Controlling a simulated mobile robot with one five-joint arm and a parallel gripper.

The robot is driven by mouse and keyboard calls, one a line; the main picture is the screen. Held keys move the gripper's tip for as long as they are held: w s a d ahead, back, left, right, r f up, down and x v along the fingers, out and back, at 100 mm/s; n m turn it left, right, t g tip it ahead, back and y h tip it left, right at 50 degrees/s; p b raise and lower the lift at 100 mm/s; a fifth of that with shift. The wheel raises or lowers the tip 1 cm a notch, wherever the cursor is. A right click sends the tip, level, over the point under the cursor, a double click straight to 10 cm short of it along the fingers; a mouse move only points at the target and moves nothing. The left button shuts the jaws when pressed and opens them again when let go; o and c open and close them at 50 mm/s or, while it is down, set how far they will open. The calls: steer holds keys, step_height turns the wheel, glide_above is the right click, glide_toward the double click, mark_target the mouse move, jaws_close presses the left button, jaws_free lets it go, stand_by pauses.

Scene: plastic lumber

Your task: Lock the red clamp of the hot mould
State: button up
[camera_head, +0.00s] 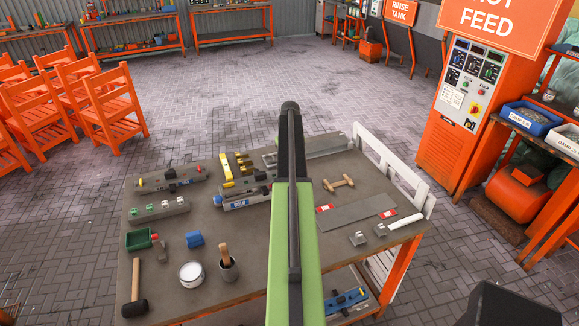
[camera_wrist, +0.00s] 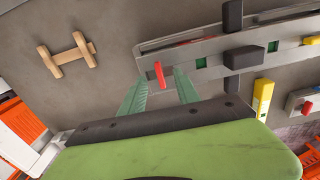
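In the wrist view, the hot mould (camera_wrist: 205,63) is a long grey body with green windows and black blocks along it. Its red clamp (camera_wrist: 159,73) is a small red lever at the left end of the mould, standing out from the bar toward my gripper. My gripper (camera_wrist: 160,84) has two pale green fingers spread apart, one on each side of the red lever. I see gaps between the lever and both fingers and cannot tell contact. In the head view my arm covers the gripper and the red clamp.
A wooden handle piece (camera_wrist: 68,55) lies left of the mould in the wrist view.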

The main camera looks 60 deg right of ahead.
step_height(320, 180, up, 6)
steer(key=p, duration=0.4)
steer(key=shift+f+p, duration=0.15)
steer(key=shift+p, duration=0.25)
steer(key=shift+f, duration=0.1)
